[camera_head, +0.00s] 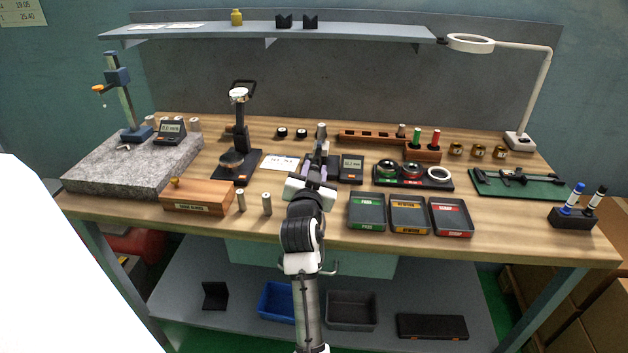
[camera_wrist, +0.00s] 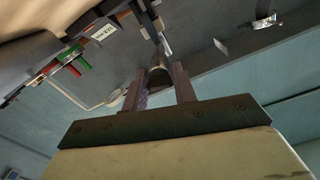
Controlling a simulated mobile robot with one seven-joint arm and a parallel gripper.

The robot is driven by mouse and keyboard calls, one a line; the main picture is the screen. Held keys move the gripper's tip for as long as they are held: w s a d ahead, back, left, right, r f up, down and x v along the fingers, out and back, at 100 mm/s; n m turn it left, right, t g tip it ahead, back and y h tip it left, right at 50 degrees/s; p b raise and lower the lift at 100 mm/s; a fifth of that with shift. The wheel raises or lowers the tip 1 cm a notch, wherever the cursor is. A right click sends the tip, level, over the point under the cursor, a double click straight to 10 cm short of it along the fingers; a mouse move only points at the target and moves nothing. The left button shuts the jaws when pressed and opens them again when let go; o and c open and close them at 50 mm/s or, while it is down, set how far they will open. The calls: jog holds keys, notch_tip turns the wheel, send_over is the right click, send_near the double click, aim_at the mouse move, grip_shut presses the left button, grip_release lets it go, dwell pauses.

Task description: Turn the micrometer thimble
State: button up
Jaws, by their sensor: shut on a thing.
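My gripper (camera_head: 314,174) is over the middle of the bench, pointing away from my body. In the wrist view its two fingers (camera_wrist: 160,80) stand on either side of a short grey metal cylinder, the micrometer thimble (camera_wrist: 159,74), and are shut on it. The micrometer's dark frame and spindle (camera_wrist: 152,22) run on beyond the thimble. In the head view the micrometer is mostly hidden by my gripper, and a small digital display (camera_head: 351,165) stands just right of it. The thimble's scale marks cannot be read.
Green, yellow and red trays (camera_head: 408,215) stand at the front right of the gripper. A gauge holder (camera_head: 412,180) is behind them. Two metal cylinders (camera_head: 266,204) and a wooden box (camera_head: 197,197) are at the left front. A dial stand (camera_head: 240,130) rises at the back left.

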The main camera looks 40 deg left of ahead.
jog(key=m+b, duration=0.3)
jog(key=shift+f+m+b, duration=0.25)
jog(key=shift+m+b, duration=0.15)
jog(key=m+b, duration=0.3)
jog(key=shift+m, duration=0.3)
jog(key=m+b, duration=0.2)
jog(key=m, duration=0.1)
jog(key=shift+b, duration=0.4)
jog(key=shift+d+r+m+b, duration=0.15)
jog(key=shift+m+b, duration=0.75)
jog(key=shift+m, duration=0.7)
jog(key=shift+c, duration=0.2)
jog(key=o, duration=1)
jog(key=shift+w, duration=0.1)
